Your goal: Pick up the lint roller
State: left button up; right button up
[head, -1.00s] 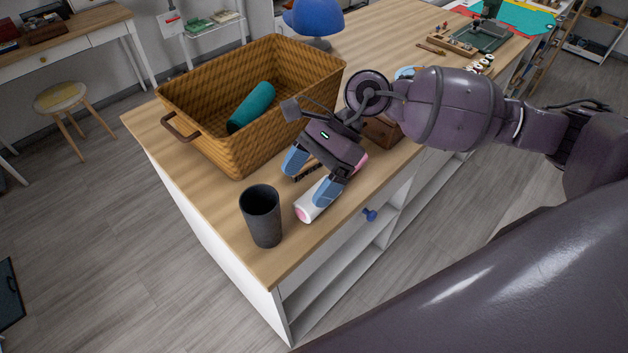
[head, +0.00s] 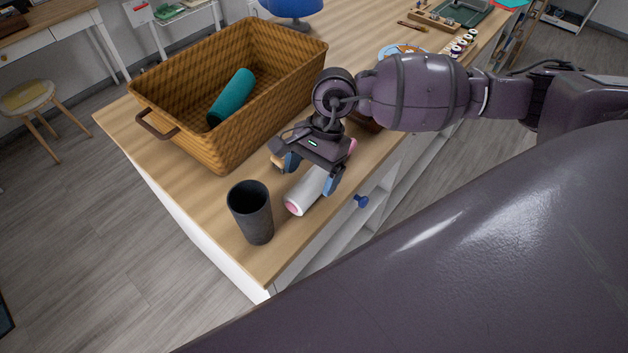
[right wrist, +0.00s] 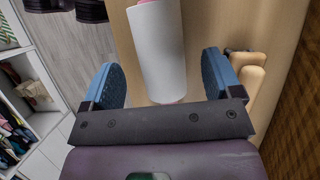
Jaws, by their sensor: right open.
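The lint roller (head: 307,190) has a white cylinder with pink at its ends and lies on the wooden tabletop near the front edge. My right gripper (head: 308,178) is open above it, fingers pointing down, with part of the roller hidden beneath the gripper. In the right wrist view the white roller (right wrist: 158,52) shows between the two blue fingers of my gripper (right wrist: 164,80), with a gap on each side. My left gripper is not in view.
A dark cup (head: 251,212) stands just left of the roller. A wicker basket (head: 222,150) holding a teal cylinder (head: 232,97) stands behind. Small tan pieces (right wrist: 250,78) lie beside one finger.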

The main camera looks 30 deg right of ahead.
jog(key=shift+x, duration=1.9)
jog(key=shift+d, duration=0.2)
jog(key=shift+c, duration=0.3)
jog(key=shift+w, duration=0.1)
jog(key=c, duration=1)
